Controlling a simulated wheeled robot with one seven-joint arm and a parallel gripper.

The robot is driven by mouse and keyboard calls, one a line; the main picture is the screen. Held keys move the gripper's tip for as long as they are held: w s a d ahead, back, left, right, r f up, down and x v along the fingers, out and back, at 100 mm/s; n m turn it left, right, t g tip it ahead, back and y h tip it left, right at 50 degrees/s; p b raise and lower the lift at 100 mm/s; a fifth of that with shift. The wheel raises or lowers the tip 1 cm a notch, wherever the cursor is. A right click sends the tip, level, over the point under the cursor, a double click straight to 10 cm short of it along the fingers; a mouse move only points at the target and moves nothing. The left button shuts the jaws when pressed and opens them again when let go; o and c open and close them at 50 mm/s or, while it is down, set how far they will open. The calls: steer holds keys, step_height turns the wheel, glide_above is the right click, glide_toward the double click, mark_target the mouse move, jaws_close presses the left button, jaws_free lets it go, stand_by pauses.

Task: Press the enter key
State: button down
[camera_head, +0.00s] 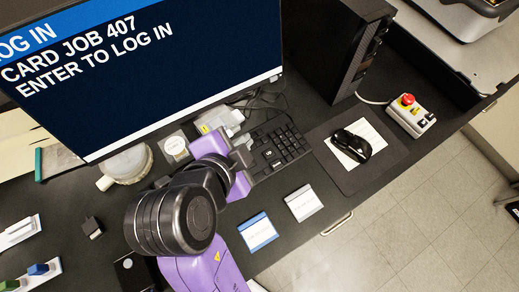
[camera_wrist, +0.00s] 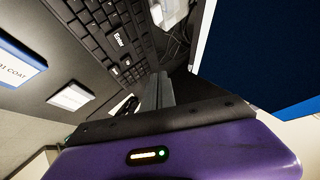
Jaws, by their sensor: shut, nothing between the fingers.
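The black keyboard (camera_head: 281,146) lies on the dark desk below the monitor. It also shows in the wrist view (camera_wrist: 98,33), where the enter key (camera_wrist: 119,40) carries a white label. My gripper (camera_head: 243,148) is over the left part of the keyboard in the head view and hides that part. In the wrist view my gripper's dark fingers (camera_wrist: 158,76) are shut together and empty. Their tips appear below and right of the enter key in that picture. I cannot tell the height of the tips above the keys.
The monitor (camera_head: 150,65) shows "ENTER TO LOG IN". A black computer tower (camera_head: 325,45) stands behind the keyboard. A mouse (camera_head: 352,145) on a mat and a red-button box (camera_head: 409,112) are at right. A blue-edged card (camera_head: 258,232) and a grey-edged card (camera_head: 303,203) lie in front.

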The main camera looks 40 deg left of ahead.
steer(key=shift+s+d+f, duration=0.1)
steer(key=shift+d, duration=0.05)
stand_by(0.3)
steer(key=f+b, duration=0.2)
steer(key=f, duration=0.1)
steer(key=f+b, duration=0.2)
steer(key=f, duration=0.1)
steer(key=f+b, duration=0.2)
steer(key=shift+a+f+b, duration=0.3)
steer(key=shift+a+f, duration=0.05)
steer(key=shift+f, duration=0.05)
stand_by(1.7)
steer(key=shift+f+b, duration=0.4)
steer(key=shift+f+b, duration=0.4)
stand_by(0.6)
steer(key=shift+r, duration=0.1)
steer(key=shift+r+p, duration=0.6)
steer(key=shift+r, duration=0.15)
